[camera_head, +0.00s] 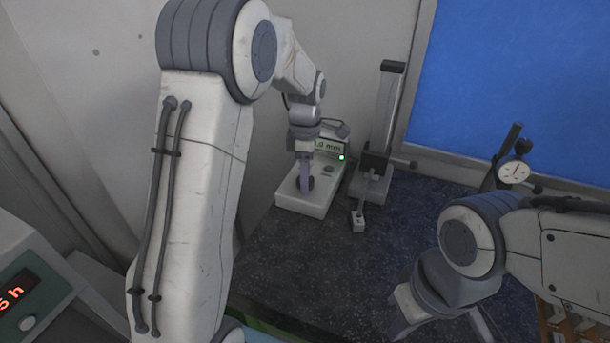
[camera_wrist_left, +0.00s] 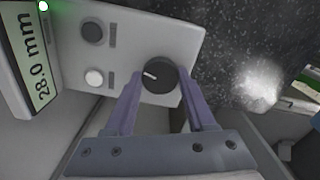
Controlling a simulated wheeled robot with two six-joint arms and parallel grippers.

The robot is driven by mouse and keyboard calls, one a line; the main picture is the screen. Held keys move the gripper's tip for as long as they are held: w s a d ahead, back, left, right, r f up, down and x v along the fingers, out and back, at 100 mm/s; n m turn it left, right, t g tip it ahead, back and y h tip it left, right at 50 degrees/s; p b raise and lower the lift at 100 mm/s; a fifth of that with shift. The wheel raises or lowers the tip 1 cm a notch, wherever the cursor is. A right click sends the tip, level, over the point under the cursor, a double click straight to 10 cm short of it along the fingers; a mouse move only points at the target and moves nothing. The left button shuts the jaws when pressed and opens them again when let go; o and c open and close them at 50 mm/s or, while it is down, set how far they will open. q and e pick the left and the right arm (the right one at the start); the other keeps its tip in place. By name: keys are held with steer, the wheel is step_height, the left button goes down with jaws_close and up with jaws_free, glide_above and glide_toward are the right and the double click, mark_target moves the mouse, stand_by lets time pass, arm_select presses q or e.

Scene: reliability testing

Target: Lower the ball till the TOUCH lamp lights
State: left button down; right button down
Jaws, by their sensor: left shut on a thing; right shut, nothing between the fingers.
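A pale control box (camera_head: 307,200) stands on the dark bench and carries a small display (camera_head: 330,147). In the left wrist view the display (camera_wrist_left: 34,60) reads 28.0 mm. A dark round knob (camera_wrist_left: 160,75) with a white pointer mark sits on the box. My left gripper (camera_head: 306,185) is shut on this knob, its purple fingers on either side (camera_wrist_left: 164,92). A small lamp (camera_head: 341,157) glows beside the display, also in the wrist view (camera_wrist_left: 43,6); its label is unreadable. I cannot make out the ball. My right gripper (camera_head: 399,326) is shut and empty at the lower right.
A dial gauge (camera_head: 513,172) stands farther right. A blue panel (camera_head: 510,80) is behind. The bench between is mostly clear.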

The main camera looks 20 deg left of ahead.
arm_select(q)
steer(key=shift+w+a+r, duration=0.1)
steer(key=shift+c, duration=1.2)
jaws_free()
step_height(320, 180, up, 10)
steer(key=b, duration=0.2)
steer(key=shift+r, duration=0.2)
